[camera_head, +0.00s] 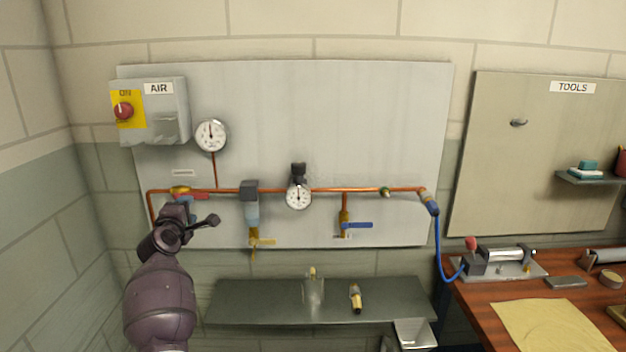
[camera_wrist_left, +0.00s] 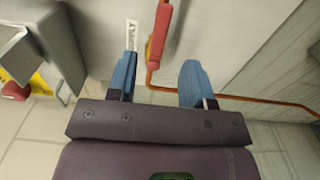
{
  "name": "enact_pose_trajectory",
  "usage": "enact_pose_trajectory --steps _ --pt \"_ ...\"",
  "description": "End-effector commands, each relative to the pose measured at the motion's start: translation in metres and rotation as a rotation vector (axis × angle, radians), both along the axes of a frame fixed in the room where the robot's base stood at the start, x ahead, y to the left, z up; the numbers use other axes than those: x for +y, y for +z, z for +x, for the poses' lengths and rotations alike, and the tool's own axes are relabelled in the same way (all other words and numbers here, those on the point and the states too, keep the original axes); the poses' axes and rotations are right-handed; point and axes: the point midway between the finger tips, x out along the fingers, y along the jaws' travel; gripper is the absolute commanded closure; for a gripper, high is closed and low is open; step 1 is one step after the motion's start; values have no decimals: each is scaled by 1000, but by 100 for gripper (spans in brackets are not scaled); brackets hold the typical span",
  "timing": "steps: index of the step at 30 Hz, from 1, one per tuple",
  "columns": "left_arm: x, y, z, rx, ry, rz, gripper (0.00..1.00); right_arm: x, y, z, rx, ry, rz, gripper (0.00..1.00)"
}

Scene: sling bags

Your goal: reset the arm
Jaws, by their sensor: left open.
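My left gripper (camera_head: 192,213) is raised in front of the wall panel's left side, near the valve with the red handle (camera_head: 196,197). In the left wrist view its two blue fingers (camera_wrist_left: 158,76) stand wide apart with nothing gripped. The red handle (camera_wrist_left: 160,36) shows there between and beyond the fingertips; I cannot tell whether any finger touches it. My left arm hides part of the copper pipe's left end. My right gripper is not in view.
The grey AIR box (camera_head: 168,117) with a red knob (camera_head: 123,111) sits up and left of the gripper. A copper pipe (camera_head: 330,189) carries gauges and valves. A grey shelf (camera_head: 240,302) lies below. A wooden bench (camera_head: 478,303) stands at right.

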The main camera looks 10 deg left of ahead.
Motion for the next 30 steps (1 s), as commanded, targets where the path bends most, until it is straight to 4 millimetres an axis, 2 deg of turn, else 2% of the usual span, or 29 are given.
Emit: enact_pose_trajectory --steps 5,8,12,16,23,26,30 --pt "1 1 0 19 7 91 53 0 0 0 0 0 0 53" --pt "4 8 -3 34 30 211 53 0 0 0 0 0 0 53" --pt "-9 37 -3 40 49 439 53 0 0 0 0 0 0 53" --pt "-27 47 -10 68 59 675 53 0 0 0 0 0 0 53" --pt "-59 21 -37 150 44 1026 53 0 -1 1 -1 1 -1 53" --pt "-75 -2 -54 190 20 1167 53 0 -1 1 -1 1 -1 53" --pt "-101 -44 -86 249 -35 1359 53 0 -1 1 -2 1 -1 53"
